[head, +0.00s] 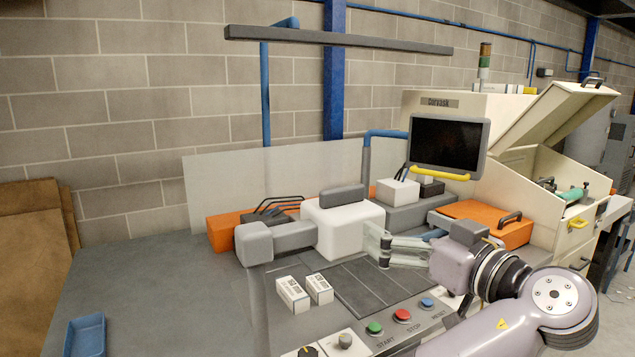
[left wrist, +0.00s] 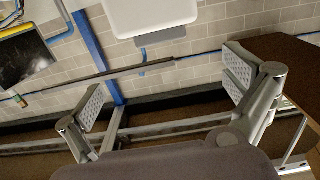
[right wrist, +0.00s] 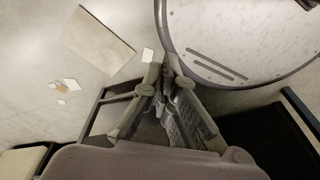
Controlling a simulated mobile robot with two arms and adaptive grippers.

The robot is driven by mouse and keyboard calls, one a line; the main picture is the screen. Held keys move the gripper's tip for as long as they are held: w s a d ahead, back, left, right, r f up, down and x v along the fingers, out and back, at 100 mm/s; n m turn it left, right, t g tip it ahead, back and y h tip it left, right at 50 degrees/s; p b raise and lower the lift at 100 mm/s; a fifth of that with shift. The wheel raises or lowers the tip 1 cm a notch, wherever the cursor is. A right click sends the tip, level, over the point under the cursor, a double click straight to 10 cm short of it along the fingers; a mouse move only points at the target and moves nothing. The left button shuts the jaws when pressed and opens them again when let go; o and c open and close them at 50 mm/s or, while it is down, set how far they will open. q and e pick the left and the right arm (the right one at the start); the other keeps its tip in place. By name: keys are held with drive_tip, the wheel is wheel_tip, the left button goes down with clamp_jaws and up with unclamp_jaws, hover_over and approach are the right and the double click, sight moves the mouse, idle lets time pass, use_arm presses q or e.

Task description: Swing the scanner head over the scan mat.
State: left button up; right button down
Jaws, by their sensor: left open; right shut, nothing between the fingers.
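The scanner head, a white rounded block (head: 342,228) with a grey piece on top, sits on a grey swing arm (head: 290,236) reaching right from a post at its left. The dark panelled scan mat (head: 372,284) lies on the bench in front and to the right of the head. My left gripper (head: 384,250) is open, beside the head's right side in the head view; I cannot tell whether it touches. In the left wrist view a white block (left wrist: 150,16), probably the head, shows beyond the open fingers (left wrist: 163,78). My right gripper (right wrist: 168,78) is shut and empty.
Two small white boxes (head: 306,290) stand left of the mat. Start, stop and reset buttons (head: 402,315) line the front. An orange bin (head: 232,230) is behind the arm; an orange case (head: 480,222) and monitor (head: 448,143) stand right. A blue tray (head: 86,335) lies front left.

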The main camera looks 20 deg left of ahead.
drive_tip(key=s+d+r+p, duration=0.2)
drive_tip(key=s+d+p, duration=0.1)
drive_tip(key=s, duration=0.1)
use_arm(q)
drive_tip(key=p, duration=0.4)
approach(346, 193)
drive_tip(key=x, duration=0.7)
drive_tip(key=shift+s+r, duration=0.1)
drive_tip(key=shift+r, duration=0.15)
drive_tip(key=p+x, duration=0.1)
drive_tip(key=x, duration=0.2)
drive_tip(key=shift+a+f+p, duration=0.1)
drive_tip(key=shift+a+p, duration=0.05)
drive_tip(key=shift+p, duration=0.2)
drive_tip(key=shift+w+a+f, duration=0.15)
drive_tip(key=shift+w+a, duration=0.15)
drive_tip(key=shift+w, duration=0.15)
use_arm(e)
wheel_tip(346, 193, up, 7)
drive_tip(key=w+a, duration=0.1)
drive_tip(key=shift+w+f, duration=0.15)
drive_tip(key=shift+w, duration=0.05)
use_arm(q)
drive_tip(key=shift+d, duration=0.1)
